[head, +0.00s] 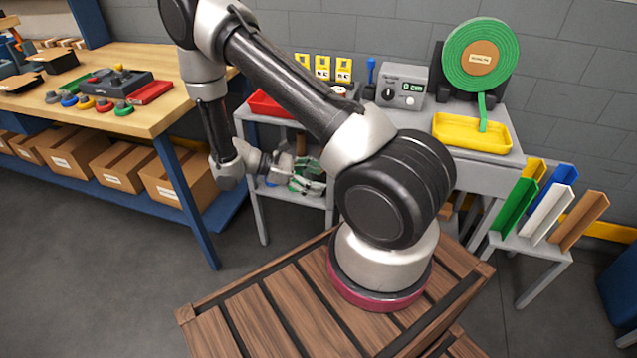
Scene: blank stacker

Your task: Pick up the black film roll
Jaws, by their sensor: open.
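I cannot make out a black film roll in the head view; my arm covers part of the grey table and its lower shelf. My gripper (318,182) is open and points right, at the height of the lower shelf (268,187) of the grey table. Green and blue items lie close behind the gripper, partly hidden by it. I cannot tell whether it touches anything. A large green roll (461,56) with a brown labelled core stands on a black holder at the back right of the table.
A yellow tray (449,138), a grey box with a dial (401,96) and a red bin (263,104) stand on the grey table. A wooden bench (150,106) with boxes below is left. Coloured channels (546,215) stand on a stand right. Open floor lies front left.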

